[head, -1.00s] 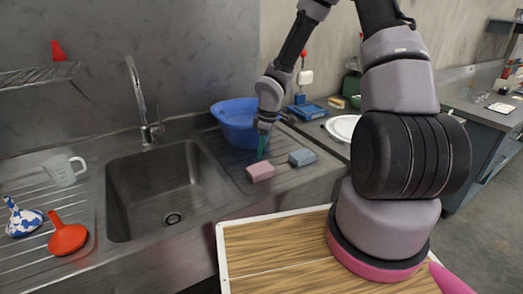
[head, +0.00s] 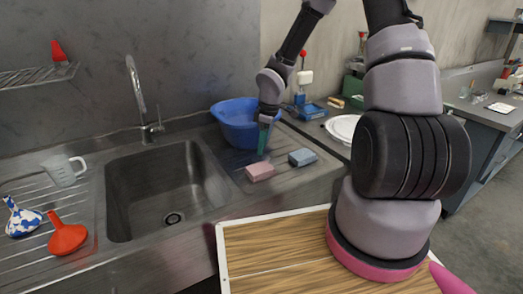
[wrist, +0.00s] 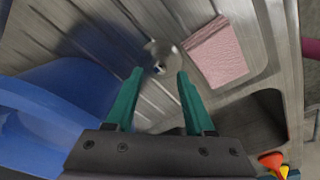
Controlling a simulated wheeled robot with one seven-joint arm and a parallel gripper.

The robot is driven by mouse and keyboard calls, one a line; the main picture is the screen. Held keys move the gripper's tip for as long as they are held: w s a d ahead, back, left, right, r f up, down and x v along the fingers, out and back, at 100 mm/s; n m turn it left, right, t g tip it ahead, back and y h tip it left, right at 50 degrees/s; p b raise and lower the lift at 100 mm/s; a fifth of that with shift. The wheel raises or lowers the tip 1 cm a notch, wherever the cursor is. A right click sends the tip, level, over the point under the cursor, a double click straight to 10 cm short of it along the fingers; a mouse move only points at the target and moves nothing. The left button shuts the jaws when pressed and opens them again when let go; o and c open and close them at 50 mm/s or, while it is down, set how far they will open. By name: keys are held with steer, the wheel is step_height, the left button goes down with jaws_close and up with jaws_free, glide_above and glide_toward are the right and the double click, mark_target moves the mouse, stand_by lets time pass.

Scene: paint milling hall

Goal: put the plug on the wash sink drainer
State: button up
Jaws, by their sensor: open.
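A small round shiny thing (wrist: 160,58), which looks like the plug, lies on the ridged drainer board in the wrist view, just beyond and between my fingertips. I cannot make it out in the head view. My gripper (wrist: 160,74) is open and empty, its green fingers pointing down at the board. In the head view my gripper (head: 263,148) is between the blue basin and the pink sponge. The ridged drainer (head: 225,165) is right of the sink bowl (head: 150,185).
The blue basin (head: 236,112) stands close behind my gripper. A pink sponge (head: 260,172) and a blue sponge (head: 302,157) lie in front and to the right. The tap (head: 140,95) rises behind the bowl. A jug (head: 62,170) and red funnel (head: 67,235) are at left.

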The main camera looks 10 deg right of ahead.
steer(key=s+d+r+m+t+h, duration=0.1)
steer(key=s+d+r+m, duration=0.1)
steer(key=r, duration=0.7)
steer(key=s+d+r+m+h, duration=0.1)
steer(key=s+d+r+m, duration=0.15)
steer(key=r, duration=0.55)
steer(key=s+d+r+m+t+y, duration=0.2)
steer(key=s+r+m+t, duration=0.3)
steer(key=s+r+m, duration=0.7)
steer(key=s+r, duration=0.4)
steer(key=r, duration=0.3)
steer(key=shift+s+d+r+y, duration=0.2)
steer(key=shift+s+r+y, duration=0.05)
steer(key=shift+s+y, duration=0.1)
